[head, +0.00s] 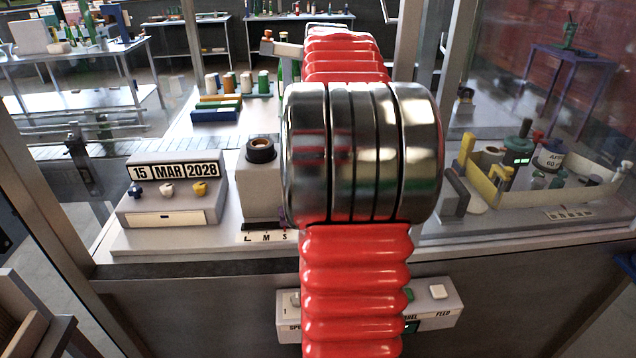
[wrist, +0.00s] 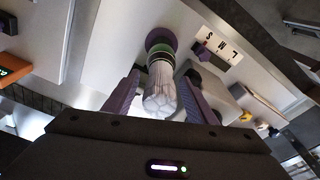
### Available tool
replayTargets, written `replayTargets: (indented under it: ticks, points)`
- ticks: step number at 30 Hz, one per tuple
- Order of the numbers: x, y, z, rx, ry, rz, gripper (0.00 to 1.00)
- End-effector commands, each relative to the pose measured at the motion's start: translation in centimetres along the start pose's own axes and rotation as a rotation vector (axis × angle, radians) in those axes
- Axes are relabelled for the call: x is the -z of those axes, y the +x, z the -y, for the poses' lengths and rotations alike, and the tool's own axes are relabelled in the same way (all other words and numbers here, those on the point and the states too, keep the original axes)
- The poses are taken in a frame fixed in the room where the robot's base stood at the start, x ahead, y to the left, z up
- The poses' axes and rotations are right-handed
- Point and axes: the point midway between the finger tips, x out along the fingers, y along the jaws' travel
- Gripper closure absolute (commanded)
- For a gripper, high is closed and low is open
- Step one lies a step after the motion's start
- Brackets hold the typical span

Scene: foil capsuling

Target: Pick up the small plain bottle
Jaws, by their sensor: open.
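My gripper (wrist: 160,92) is open in the wrist view, its two purple fingers apart on either side of a pale, ribbed, bottle-like thing (wrist: 159,92). That thing has dark and green bands (wrist: 159,62) at its far end, beside a round purple piece (wrist: 160,38). It lies in line between the fingers; I cannot tell whether they touch it. I cannot tell for sure whether it is the small plain bottle. In the head view my own red and metal arm hides the gripper and this thing.
A date block (head: 172,185) and a grey post with a dark ring (head: 261,155) stand left of my arm. An "L M S" label (head: 266,237) lies in front of the post; it also shows in the wrist view (wrist: 219,46). A yellow-edged bin (head: 484,178) with items stands right.

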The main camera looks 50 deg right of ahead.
Motion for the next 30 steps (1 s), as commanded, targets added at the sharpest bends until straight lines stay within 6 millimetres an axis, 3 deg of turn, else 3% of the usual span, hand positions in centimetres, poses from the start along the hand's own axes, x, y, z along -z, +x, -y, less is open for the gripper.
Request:
replayTargets:
  ticks: [23, 30]
  points:
    - [0.00, -0.02, -0.01, 0.000, 0.000, 0.000, 1.00]
    - [0.00, -0.02, -0.01, 0.000, 0.000, 0.000, 1.00]
